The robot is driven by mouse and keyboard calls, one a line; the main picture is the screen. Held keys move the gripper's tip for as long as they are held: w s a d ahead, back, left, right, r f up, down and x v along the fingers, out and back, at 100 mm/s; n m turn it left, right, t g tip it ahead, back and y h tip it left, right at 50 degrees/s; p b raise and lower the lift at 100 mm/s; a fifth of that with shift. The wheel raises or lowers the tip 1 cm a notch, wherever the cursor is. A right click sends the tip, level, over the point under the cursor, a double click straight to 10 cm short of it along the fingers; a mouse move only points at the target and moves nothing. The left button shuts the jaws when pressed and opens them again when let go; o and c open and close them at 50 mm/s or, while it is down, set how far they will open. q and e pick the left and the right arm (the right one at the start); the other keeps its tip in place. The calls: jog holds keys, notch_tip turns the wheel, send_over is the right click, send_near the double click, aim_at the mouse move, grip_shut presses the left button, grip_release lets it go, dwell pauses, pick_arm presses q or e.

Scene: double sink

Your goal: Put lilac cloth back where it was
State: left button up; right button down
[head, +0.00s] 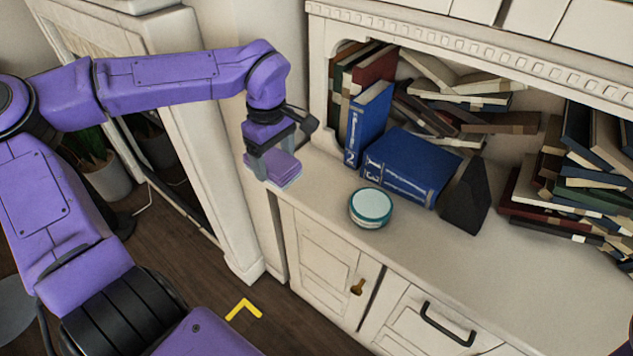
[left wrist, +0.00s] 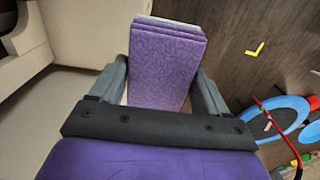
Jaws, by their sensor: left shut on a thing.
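The lilac cloth (head: 281,165) is a folded, flat, textured block. It also fills the space between the fingers in the left wrist view (left wrist: 166,62). My left gripper (head: 268,168) is shut on the cloth, one finger along each side of it. It holds the cloth at the left end of the cream cabinet top (head: 420,245). I cannot tell whether the cloth touches the top or hangs just clear of its edge. My right gripper is not in view.
On the cabinet top stand a round teal-and-white tin (head: 370,207), blue books (head: 405,168) and a dark wedge-shaped object (head: 467,197). Piled books (head: 570,185) fill the right side. A potted plant (head: 100,170) stands at left. Colourful round items (left wrist: 285,115) lie on the floor.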

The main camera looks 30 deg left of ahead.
pick_arm(q)
jog(key=w+d+f, duration=0.2)
jog(key=w+f, duration=0.1)
jog(key=w, duration=0.3)
send_over(316, 185)
jog(key=f, duration=0.5)
jog(key=shift+s+a, duration=0.1)
jog(key=shift+s, duration=0.1)
notch_tip(316, 185, down, 3)
jog(key=shift+w+r, duration=0.15)
jog(key=shift+f, duration=0.45)
jog(key=o, duration=0.9)
notch_tip(316, 185, up, 12)
